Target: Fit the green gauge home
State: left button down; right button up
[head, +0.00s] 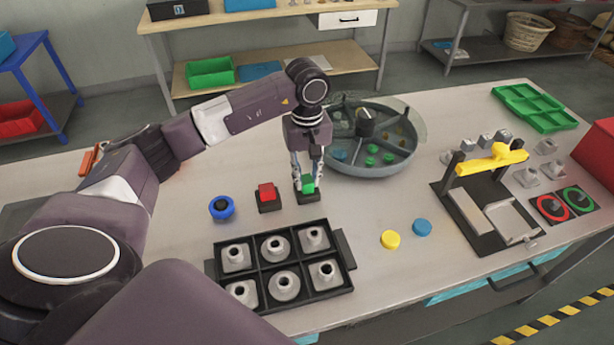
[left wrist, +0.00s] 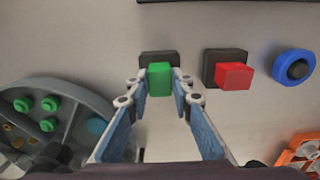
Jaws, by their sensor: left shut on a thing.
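The green gauge (head: 308,186) is a small green block. My left gripper (head: 308,181) points down and is shut on it, with a fingertip on either side. In the left wrist view the green gauge (left wrist: 159,79) sits between the fingertips, in front of a black block (left wrist: 159,57). The black base (head: 309,198) lies directly under the green gauge in the head view. I cannot tell whether the gauge rests in that base or is just above it. My right gripper is not in view.
A red block on a black base (head: 268,205) and a blue ring (head: 221,208) stand to the left. A black tray (head: 345,250) of metal parts is in front, and a round sectioned tank (head: 350,168) behind. Yellow (head: 390,239) and blue (head: 422,227) discs lie to the right.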

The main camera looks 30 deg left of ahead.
aim_at(307, 180)
pick_arm(q)
jog(key=c, duration=1.6)
grip_release()
notch_tip(307, 180, up, 12)
